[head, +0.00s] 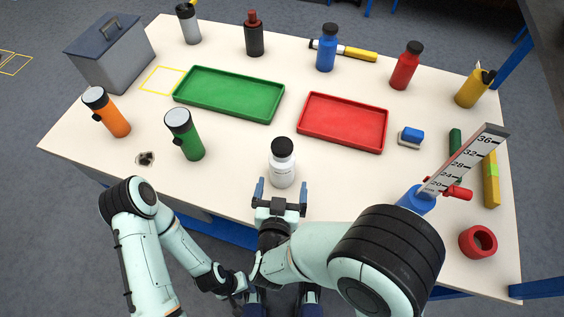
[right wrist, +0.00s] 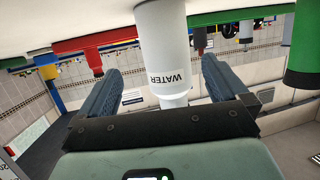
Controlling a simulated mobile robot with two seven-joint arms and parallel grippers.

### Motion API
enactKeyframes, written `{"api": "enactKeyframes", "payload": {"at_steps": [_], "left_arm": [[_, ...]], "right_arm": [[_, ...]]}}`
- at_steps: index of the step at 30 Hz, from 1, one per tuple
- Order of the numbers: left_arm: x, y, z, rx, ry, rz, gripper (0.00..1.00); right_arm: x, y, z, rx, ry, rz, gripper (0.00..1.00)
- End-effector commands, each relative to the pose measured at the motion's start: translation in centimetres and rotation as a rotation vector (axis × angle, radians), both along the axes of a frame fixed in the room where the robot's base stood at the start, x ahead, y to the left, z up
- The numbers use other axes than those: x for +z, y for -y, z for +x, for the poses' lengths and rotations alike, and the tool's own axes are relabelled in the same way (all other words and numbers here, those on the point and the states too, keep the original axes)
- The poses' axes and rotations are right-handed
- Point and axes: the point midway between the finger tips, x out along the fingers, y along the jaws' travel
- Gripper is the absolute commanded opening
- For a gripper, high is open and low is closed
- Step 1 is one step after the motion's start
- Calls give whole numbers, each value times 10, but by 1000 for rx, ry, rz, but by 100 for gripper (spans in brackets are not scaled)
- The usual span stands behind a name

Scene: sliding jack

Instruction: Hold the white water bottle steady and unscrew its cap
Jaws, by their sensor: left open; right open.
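The white water bottle (head: 283,170) with a black cap (head: 282,146) stands upright near the table's front edge. My right gripper (head: 281,184) is open, with one finger on each side of the bottle's body. The right wrist view is upside down and shows the white bottle (right wrist: 163,45) with its "WATER" label between the spread fingers, with a gap on both sides. The cap is hidden there. My left gripper (head: 240,284) is low in front of the table, apart from the bottle; its fingers are small and hard to make out.
A green tray (head: 230,117) and a red tray (head: 343,146) lie behind the bottle. A blue item with a ruler (head: 462,160) and a red ring (head: 466,246) are on the right.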

Motion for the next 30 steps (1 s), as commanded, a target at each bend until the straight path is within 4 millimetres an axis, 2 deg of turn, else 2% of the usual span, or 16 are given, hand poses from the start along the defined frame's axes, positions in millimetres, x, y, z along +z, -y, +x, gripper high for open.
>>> {"api": "enactKeyframes", "payload": {"at_steps": [3,10,18,27,28,30], "left_arm": [[-2,0,1,1,3,0,43],[-3,0,1,2,5,1,43],[-4,0,2,1,8,2,43],[-4,0,2,2,9,1,43],[-4,0,2,2,9,1,43],[-4,0,2,2,9,1,43]], "right_arm": [[-6,1,15,0,0,1,100],[-8,1,32,0,1,1,100],[-15,0,69,0,1,0,100],[-16,1,74,2,0,1,100],[-16,1,74,2,0,1,94],[-16,1,74,2,1,0,71]]}}
